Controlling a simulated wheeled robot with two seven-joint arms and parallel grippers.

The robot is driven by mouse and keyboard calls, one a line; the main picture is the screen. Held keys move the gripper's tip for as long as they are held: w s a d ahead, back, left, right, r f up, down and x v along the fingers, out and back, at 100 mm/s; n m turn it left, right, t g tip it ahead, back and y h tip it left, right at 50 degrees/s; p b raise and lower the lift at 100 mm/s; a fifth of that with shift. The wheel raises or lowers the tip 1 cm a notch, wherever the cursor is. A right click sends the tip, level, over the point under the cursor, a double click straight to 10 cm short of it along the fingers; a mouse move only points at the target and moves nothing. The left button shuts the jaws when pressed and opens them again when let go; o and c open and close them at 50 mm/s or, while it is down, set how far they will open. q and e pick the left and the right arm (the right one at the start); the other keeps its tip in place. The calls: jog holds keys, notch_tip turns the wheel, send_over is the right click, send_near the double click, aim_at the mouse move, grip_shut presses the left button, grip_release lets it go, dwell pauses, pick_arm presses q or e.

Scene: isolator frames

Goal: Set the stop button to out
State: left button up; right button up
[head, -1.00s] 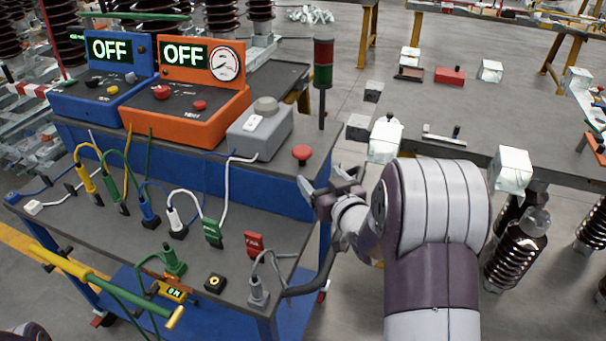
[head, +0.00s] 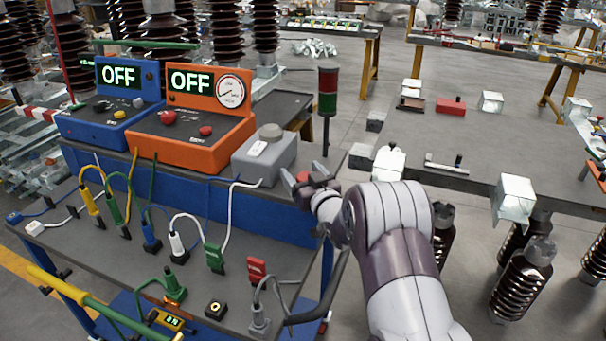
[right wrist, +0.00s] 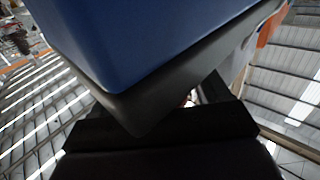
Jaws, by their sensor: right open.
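The red stop button (head: 303,177) is at the right front corner of the blue bench's upper shelf (head: 200,180), in the head view. It is partly hidden by my right gripper (head: 303,172). That gripper is open, and its two fingertips stand to the left and right of the button. I cannot tell whether they touch it, or whether the button is in or out. In the right wrist view, the shelf corner (right wrist: 150,110) hides most of the gripper. My left gripper is not in view.
An orange box (head: 190,140) and a blue box (head: 105,122), both reading OFF, and a grey box (head: 264,157) stand on the shelf. A red and green signal tower (head: 328,90) rises behind the button. Cables and plugs crowd the lower top (head: 110,265).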

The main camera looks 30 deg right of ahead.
jog(key=shift+c, duration=0.3)
grip_shut()
jog(key=shift+r+p, duration=0.4)
jog(key=shift+r, duration=0.55)
jog(key=shift+o, duration=0.3)
grip_release()
jog(key=s+a, duration=0.1)
jog(key=s, duration=1.1)
jog(key=shift+s+b, duration=0.3)
jog(key=shift+s, duration=0.05)
